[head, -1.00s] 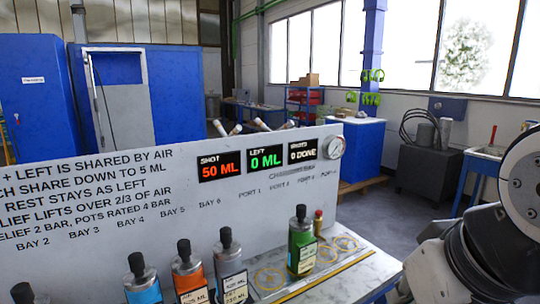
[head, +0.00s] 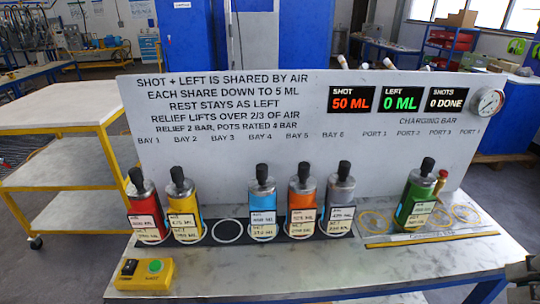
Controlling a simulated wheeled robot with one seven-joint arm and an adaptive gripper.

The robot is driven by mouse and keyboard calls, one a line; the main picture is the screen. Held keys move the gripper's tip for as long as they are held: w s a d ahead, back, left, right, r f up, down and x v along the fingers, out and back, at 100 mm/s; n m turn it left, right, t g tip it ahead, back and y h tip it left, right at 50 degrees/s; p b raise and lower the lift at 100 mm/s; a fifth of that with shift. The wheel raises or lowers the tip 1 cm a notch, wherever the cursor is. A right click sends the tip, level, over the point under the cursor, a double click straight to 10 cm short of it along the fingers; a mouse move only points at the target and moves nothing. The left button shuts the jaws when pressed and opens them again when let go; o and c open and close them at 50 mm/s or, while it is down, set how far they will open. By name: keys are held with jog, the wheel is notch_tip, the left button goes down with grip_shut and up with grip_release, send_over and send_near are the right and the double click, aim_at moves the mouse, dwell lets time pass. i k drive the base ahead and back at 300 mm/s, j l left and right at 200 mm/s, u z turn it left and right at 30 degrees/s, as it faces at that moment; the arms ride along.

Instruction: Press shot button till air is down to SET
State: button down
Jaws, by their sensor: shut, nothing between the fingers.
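A yellow control box (head: 144,275) sits at the bench's front left, with a green round button (head: 155,266) and a black switch (head: 129,267) on top. The panel displays read SHOT 50 ML (head: 351,99), LEFT 0 ML (head: 401,98) and SHOTS 0 DONE (head: 447,100). A green vessel (head: 417,196) with a black top stands upright at the charging bar, seemingly at port 2. Its AIR and SET label (head: 420,213) is too small to read surely. A brass-coloured fitting with a red top (head: 440,181) is beside it. My gripper's fingers are not in view.
Red (head: 144,205), yellow (head: 183,204), blue (head: 262,201), orange (head: 301,200) and grey (head: 339,200) vessels stand in bays; bay 3 (head: 228,231) is empty. A round gauge (head: 488,102) is at the panel's right. A shelved cart (head: 75,130) stands left. The bench front is mostly clear.

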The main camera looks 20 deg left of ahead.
aim_at(154, 266)
jog(key=i+u, duration=0.1)
jog(key=u, duration=0.4)
jog(key=i+u, duration=0.1)
jog(key=u, duration=0.9)
jog(key=i+l+u, duration=0.1)
jog(key=u, duration=0.35)
